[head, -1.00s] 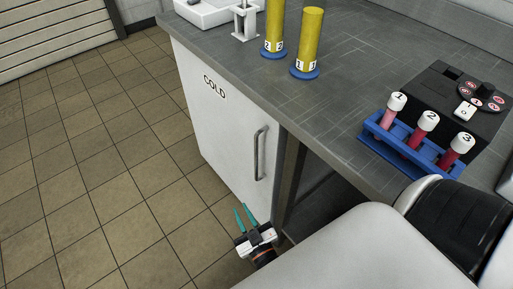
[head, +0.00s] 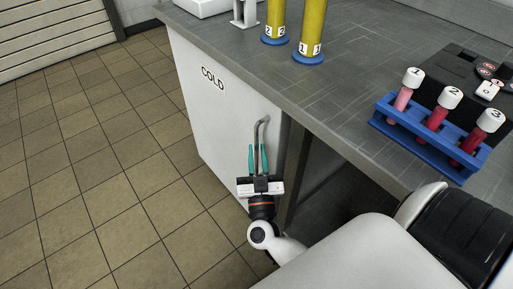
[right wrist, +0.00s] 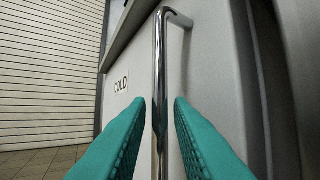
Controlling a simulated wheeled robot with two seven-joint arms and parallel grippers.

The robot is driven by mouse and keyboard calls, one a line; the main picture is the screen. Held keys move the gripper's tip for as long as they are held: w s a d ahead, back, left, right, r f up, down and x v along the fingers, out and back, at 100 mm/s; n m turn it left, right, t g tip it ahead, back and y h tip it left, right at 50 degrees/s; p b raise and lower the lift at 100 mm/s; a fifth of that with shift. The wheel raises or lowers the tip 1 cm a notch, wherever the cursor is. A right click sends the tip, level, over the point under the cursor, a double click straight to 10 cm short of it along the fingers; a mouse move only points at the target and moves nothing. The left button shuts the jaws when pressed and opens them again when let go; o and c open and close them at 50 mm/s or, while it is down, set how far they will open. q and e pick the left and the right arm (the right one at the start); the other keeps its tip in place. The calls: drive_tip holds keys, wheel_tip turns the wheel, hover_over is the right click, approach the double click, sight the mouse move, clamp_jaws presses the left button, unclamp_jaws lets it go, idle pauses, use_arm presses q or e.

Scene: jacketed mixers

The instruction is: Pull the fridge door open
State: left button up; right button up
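The white fridge door (head: 215,120), marked COLD, is closed under the grey counter. Its upright metal handle (head: 259,133) is near the door's right edge. My right gripper (head: 257,150) is at the handle, with its two teal fingers apart. In the right wrist view the handle (right wrist: 160,80) runs upright between the open fingers (right wrist: 158,102), with a visible gap on each side. The handle's lower part is hidden by the gripper in the head view. My left gripper is not in view.
The grey counter (head: 340,100) above the door bears two yellow cylinders on blue bases, a blue rack (head: 425,140) of red tubes with white caps, and a black device. The tiled floor (head: 100,150) left of the door is clear.

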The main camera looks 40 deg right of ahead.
drive_tip(key=shift+x, duration=1.05)
clamp_jaws()
